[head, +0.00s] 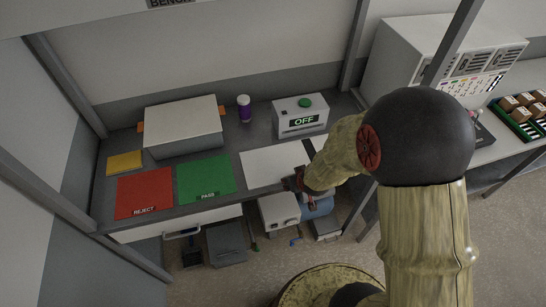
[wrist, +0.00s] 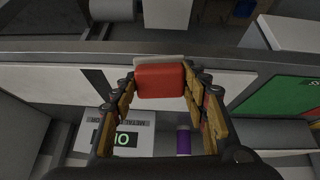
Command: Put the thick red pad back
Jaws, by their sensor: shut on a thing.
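The thick red pad (wrist: 160,80) is a small red block with rounded edges. In the wrist view it sits between the fingertips of my gripper (wrist: 161,85), which is shut on it. A pale strip shows along its far edge; I cannot tell whether it is part of the pad. In the head view my gripper (head: 293,182) is at the bench's front edge, by the white sheet (head: 268,167). The pad is hard to make out there among the dark fingers. I cannot tell whether it touches the bench.
The red REJECT mat (head: 144,194) and green PASS mat (head: 205,180) lie left of the sheet. Equipment (head: 279,211) sits below the front edge.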

